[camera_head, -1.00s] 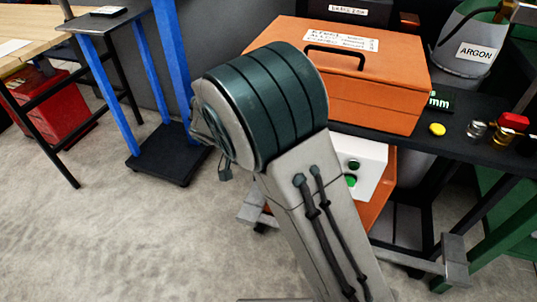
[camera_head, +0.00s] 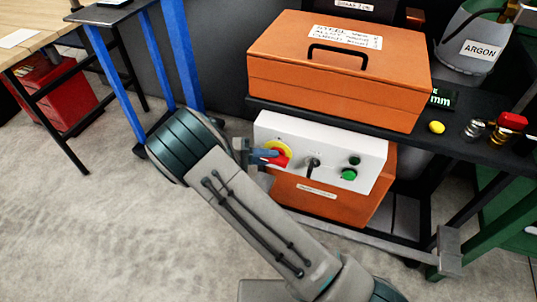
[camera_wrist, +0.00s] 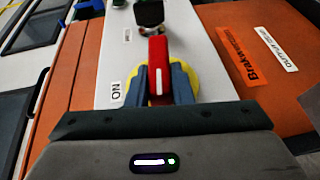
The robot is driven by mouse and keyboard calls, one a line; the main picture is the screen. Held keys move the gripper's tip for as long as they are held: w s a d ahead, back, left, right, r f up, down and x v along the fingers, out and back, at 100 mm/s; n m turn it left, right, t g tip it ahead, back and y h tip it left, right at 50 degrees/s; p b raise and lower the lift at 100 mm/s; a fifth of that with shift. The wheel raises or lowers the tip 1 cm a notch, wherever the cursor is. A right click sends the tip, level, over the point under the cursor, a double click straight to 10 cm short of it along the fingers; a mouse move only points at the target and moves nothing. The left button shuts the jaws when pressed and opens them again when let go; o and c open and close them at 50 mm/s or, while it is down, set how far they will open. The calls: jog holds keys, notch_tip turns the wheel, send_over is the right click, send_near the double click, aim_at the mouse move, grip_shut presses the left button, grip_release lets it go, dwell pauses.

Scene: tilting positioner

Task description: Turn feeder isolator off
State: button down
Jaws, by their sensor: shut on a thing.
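The feeder isolator is a red handle (camera_head: 279,161) on a yellow disc (camera_head: 284,148), at the left end of a white panel (camera_head: 325,143). My gripper (camera_head: 263,156) reaches it from the left, with its blue fingers at the handle. In the wrist view my gripper (camera_wrist: 158,76) is shut on the red handle (camera_wrist: 158,52), one finger on each side. A white line runs along the handle. The yellow disc (camera_wrist: 189,72) shows behind the fingers. An "ON" label (camera_wrist: 116,90) is left of the handle. Any OFF label is not visible.
The panel also carries a black knob (camera_head: 313,163), a green button (camera_head: 349,174) and a dark button (camera_head: 355,160). An orange toolbox (camera_head: 340,85) stands on the black shelf (camera_head: 400,136) above. A blue-legged stand (camera_head: 186,60) is at the left.

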jog(key=shift+f+h, duration=0.15)
jog(key=shift+h, duration=0.35)
jog(key=shift+n, duration=0.3)
jog(key=c, duration=1.3)
grip_release()
jog(key=a, duration=1.4)
jog(key=shift+s+f, duration=0.1)
jog(key=shift+s, duration=0.25)
jog(key=shift+d, duration=0.1)
